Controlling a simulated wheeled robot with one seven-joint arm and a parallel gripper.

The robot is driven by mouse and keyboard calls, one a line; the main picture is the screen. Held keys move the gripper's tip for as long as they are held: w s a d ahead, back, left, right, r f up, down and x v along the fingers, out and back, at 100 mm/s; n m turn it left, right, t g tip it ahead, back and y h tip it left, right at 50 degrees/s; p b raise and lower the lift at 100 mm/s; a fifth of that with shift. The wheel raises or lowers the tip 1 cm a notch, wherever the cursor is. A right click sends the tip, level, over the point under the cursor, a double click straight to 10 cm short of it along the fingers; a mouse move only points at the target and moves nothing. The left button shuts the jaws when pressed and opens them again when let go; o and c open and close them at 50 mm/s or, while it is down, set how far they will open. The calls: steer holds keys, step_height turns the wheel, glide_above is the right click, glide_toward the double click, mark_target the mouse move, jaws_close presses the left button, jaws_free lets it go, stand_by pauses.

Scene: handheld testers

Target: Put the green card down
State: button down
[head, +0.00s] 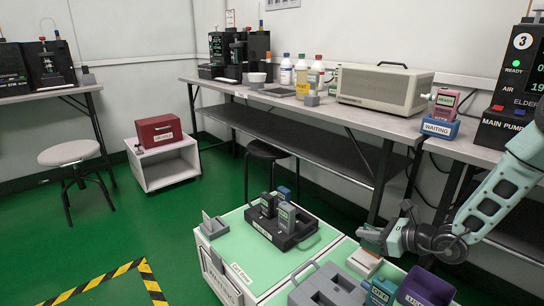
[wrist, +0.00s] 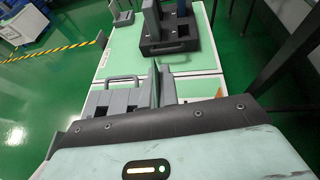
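My gripper (head: 371,240) is at the right in the head view, above the green-topped cart (head: 240,265). Its fingers are close together on a thin green card (head: 369,232), which shows small at the fingertips. In the wrist view the fingers (wrist: 164,85) stand nearly together, with a thin greenish edge between them; the card's face is hidden there. The card is held above the cart top, apart from the things below as far as I can tell.
A black tray (head: 308,232) with upright testers stands on the cart's far part. A grey slotted case (head: 328,288), a white box with a red part (head: 364,262), teal testers (head: 381,291) and a purple bin (head: 426,288) crowd the near right. Bare green top shows left of the case.

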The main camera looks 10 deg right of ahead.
steer(key=s+a+r+n+g+y, duration=0.1)
steer(key=s+r+n+g+y, duration=0.15)
steer(key=s, duration=0.45)
step_height(320, 180, up, 28)
steer(key=m+t+h+p, duration=0.4)
steer(key=m+h+p, duration=0.1)
steer(key=p, duration=3)
steer(key=shift+a, duration=0.1)
steer(key=shift+f, duration=0.1)
